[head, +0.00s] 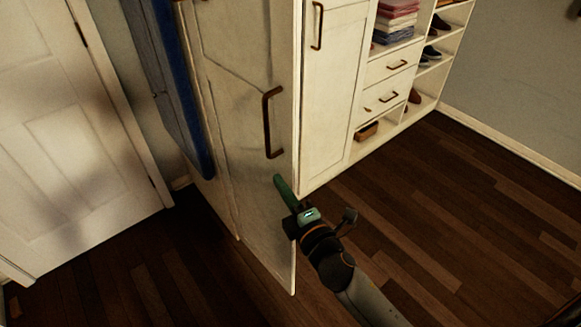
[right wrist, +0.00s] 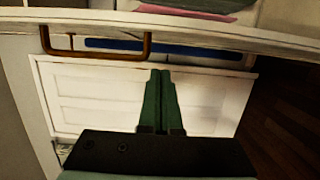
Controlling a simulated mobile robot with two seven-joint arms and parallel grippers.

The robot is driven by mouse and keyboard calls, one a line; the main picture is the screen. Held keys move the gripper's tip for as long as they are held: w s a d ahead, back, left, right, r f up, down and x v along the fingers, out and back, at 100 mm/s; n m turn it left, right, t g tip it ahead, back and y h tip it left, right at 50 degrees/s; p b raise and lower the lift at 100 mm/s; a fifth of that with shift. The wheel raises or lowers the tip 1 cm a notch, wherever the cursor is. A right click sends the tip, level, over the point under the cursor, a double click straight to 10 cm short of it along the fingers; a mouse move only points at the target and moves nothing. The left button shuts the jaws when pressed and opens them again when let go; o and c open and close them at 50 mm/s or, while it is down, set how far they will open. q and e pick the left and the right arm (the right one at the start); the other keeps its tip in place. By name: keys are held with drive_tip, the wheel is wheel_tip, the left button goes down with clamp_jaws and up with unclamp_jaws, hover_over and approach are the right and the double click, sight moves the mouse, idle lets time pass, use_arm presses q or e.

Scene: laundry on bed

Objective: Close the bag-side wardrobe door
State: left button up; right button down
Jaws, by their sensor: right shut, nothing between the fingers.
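A cream wardrobe door (head: 240,160) stands swung open in the head view, its free edge toward me. Its dark brown bar handle (head: 268,122) is on the face toward me, and a brown handle also shows in the right wrist view (right wrist: 95,52). My right gripper (head: 281,184) has its green fingers together and empty, beside the lower part of the door, below the handle. I cannot tell whether they touch the door. The fingers also show in the right wrist view (right wrist: 160,90). No bag can be made out. My left gripper is not in view.
Another wardrobe door (head: 335,90) with a brown handle stands shut to the right. Shelves with folded clothes (head: 397,20), drawers (head: 390,68) and shoes are beyond it. A blue hanging item (head: 180,90) is at left, near a white room door (head: 70,150). Wood floor (head: 440,220) is clear at right.

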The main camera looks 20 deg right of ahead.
sight(292, 170)
drive_tip(key=shift+w+d+p, duration=0.45)
drive_tip(key=shift+w+d, duration=1.2)
drive_tip(key=shift+w, duration=0.3)
drive_tip(key=shift+d, duration=0.15)
